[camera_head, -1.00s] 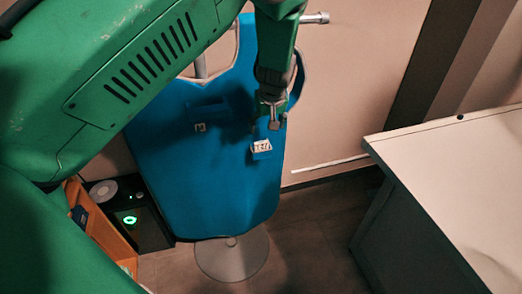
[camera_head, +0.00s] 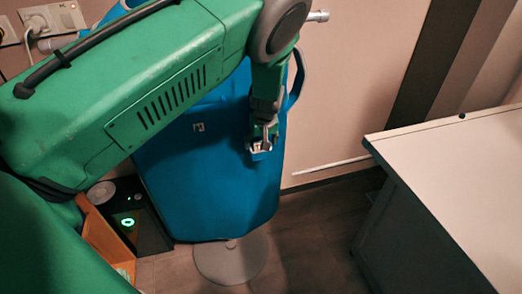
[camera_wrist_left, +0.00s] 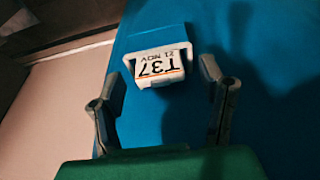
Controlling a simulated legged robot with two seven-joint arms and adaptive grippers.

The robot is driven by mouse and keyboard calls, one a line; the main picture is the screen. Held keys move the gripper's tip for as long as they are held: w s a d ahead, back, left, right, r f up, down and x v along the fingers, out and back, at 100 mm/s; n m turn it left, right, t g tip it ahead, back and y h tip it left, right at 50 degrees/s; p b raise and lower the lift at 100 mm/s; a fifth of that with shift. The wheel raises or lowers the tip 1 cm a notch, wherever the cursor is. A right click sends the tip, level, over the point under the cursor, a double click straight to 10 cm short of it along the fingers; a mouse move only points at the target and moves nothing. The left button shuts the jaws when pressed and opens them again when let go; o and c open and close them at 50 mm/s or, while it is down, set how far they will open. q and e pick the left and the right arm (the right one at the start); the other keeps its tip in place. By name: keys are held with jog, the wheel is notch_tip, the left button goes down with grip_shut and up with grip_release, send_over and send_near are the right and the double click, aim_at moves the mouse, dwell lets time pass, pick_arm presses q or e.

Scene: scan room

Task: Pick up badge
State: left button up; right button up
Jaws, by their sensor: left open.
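The badge (camera_wrist_left: 158,65) is a small white tag with dark print reading "T37" and "NOV 12", upside down in the left wrist view. It is on the front of a blue garment-like form (camera_head: 205,200). My left gripper (camera_head: 262,147) is at the badge in the head view and covers most of it. In the left wrist view its two fingers (camera_wrist_left: 162,95) are apart, with the badge between and just beyond their tips. The gripper is open and holds nothing. My right gripper is in neither view.
The blue form stands on a round grey base (camera_head: 231,262). A white-topped table (camera_head: 460,170) stands at the right. A dark device with a green light (camera_head: 128,222) sits at the lower left beside a wooden box (camera_head: 105,240). A wall stands behind.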

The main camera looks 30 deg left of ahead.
pick_arm(q)
jog(key=c, duration=1.1)
jog(key=shift+d, duration=0.1)
jog(key=shift+r, duration=0.15)
